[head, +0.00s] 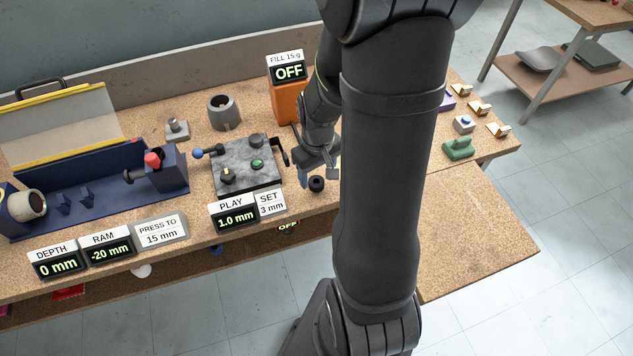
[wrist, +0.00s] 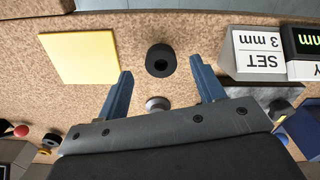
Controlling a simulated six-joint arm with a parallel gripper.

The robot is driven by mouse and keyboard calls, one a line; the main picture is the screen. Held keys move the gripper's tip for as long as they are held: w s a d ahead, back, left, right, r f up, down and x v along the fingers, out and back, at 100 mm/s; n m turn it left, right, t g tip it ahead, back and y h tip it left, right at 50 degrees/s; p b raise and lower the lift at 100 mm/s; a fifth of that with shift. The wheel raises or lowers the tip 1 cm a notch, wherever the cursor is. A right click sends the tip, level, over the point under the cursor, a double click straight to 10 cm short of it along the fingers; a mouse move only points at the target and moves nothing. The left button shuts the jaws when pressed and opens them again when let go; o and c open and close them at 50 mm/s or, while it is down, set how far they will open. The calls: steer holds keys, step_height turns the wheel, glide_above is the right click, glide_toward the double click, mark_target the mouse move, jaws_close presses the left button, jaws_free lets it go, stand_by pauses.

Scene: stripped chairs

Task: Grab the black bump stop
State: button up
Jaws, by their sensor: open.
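Nothing is held. The exact height gap is hard to tell.
A grey block with knobs (head: 245,165) stands to the left, with PLAY (head: 232,215) and SET (head: 271,203) signs before it. A yellow square (wrist: 77,60) lies beside the bump stop. An orange box (head: 288,101) stands behind. My arm hides part of the bench.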

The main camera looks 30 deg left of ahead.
mark_target(317, 179)
steer(key=shift+f, duration=1.5)
steer(key=c, duration=1)
steer(key=shift+c, duration=0.3)
steer(key=shift+r, duration=0.15)
